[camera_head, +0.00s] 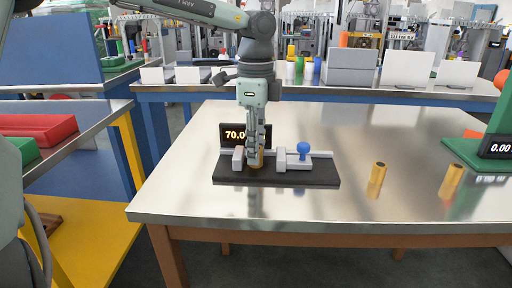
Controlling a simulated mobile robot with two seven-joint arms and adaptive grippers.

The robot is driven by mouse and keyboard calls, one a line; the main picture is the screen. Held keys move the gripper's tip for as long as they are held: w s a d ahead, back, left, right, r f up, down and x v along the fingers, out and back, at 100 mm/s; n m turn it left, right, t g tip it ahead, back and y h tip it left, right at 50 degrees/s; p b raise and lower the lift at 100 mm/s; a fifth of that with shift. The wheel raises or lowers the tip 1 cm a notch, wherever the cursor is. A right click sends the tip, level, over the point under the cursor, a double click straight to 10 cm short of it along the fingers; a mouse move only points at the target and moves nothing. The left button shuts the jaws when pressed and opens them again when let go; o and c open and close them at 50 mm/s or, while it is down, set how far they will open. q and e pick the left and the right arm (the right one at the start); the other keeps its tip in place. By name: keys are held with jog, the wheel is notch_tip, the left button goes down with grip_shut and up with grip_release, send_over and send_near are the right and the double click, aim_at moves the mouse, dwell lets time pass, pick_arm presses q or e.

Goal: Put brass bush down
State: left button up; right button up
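My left gripper (256,155) points straight down over a measuring fixture on the metal table. A brass bush (260,159) shows between its fingers, which look closed around it. The fixture has a black base (310,181), grey jaws (297,164), a blue knob (303,147) and a dark display (232,131) reading about 70.0, partly hidden by the gripper. The bush is low between the jaws; I cannot tell whether it touches the base. Two more brass bushes stand upright to the right, one nearer (379,172) and one further right (453,174). My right gripper is not in view.
At the right edge is a green-based device (462,149) with a display (497,147) reading 0.00. The metal table (350,205) is clear around the fixture and bushes. A red bin (40,129) is on the left bench. A back bench holds grey boxes (351,67).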

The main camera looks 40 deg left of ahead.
pick_arm(q)
jog(key=o, duration=0.4)
jog(key=shift+c, duration=0.2)
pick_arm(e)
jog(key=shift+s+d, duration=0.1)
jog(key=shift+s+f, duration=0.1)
pick_arm(q)
jog(key=shift+r, duration=0.15)
jog(key=shift+r+p, duration=0.3)
notch_tip(320, 180, up, 11)
jog(key=shift+r, duration=0.2)
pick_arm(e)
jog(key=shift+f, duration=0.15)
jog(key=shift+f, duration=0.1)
